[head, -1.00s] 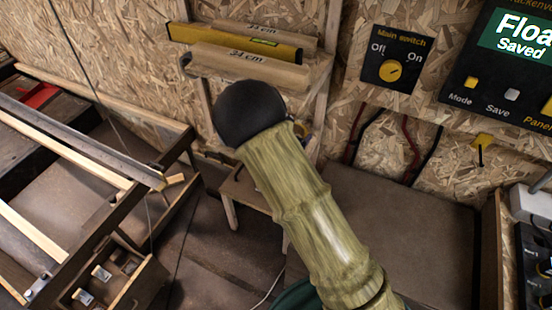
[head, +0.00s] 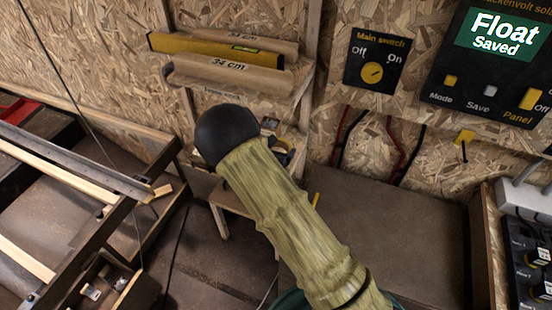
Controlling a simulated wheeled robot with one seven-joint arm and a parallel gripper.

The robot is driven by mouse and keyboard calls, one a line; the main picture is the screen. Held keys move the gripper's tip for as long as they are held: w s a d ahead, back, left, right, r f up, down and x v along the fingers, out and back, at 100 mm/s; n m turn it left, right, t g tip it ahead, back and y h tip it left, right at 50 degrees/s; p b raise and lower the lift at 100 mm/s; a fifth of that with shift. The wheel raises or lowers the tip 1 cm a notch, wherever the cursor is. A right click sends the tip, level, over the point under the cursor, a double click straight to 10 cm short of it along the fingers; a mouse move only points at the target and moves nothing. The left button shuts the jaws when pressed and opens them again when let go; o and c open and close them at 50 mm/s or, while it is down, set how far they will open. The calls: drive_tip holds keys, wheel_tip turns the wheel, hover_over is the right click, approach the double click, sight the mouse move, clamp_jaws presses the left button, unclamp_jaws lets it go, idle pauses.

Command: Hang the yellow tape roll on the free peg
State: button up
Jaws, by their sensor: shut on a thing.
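A small yellow plate with a dark peg (head: 465,137) is fixed to the chipboard wall at the right, below the display panel. Nothing hangs on it. I cannot make out the yellow tape roll for certain. A thin yellow strip (head: 316,200) shows beside my arm, too little to tell what it is. My own arm, with a bamboo-like surface and a black rounded end, crosses the middle of the view. My gripper does not show, so its hold is hidden.
A switch panel (head: 375,60) and a display panel (head: 490,60) are on the wall. A brown surface (head: 390,230) at the centre right looks clear. Power strips (head: 525,200) stand far right.

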drive_tip(key=shift+f, duration=2.25)
drive_tip(key=shift+f, duration=0.25)
drive_tip(key=o, duration=0.9)
drive_tip(key=shift+r, duration=0.1)
drive_tip(key=v, duration=1.7)
drive_tip(key=shift+a+r+b, duration=0.1)
drive_tip(key=shift+a+b, duration=0.15)
drive_tip(key=shift+b, duration=0.15)
